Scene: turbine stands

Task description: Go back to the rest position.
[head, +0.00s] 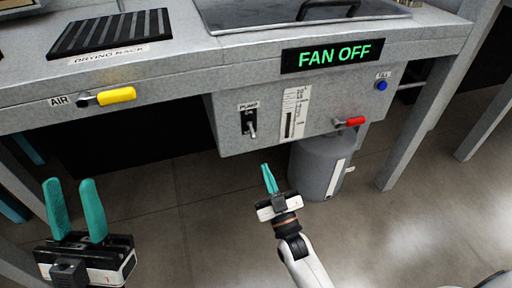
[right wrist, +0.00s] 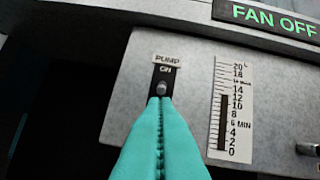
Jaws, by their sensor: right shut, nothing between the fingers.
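My left gripper (head: 77,212) is at the lower left of the head view, its two teal fingers apart with nothing between them. My right gripper (head: 268,170) is in front of the bench and below the pump switch, its teal fingers together and empty. In the right wrist view the closed fingers (right wrist: 160,115) point at the pump switch (right wrist: 161,88), and their tips overlap its lower part. I cannot tell whether they touch it. In the head view the pump switch (head: 251,128) shows clear above the fingertips.
A gauge (head: 294,113), a red-handled valve (head: 350,122) and a blue button (head: 381,86) are on the panel. A yellow air valve (head: 115,96) is on the bench's left front. The sign (head: 332,54) reads FAN OFF. A grey tank (head: 318,165) stands under the panel.

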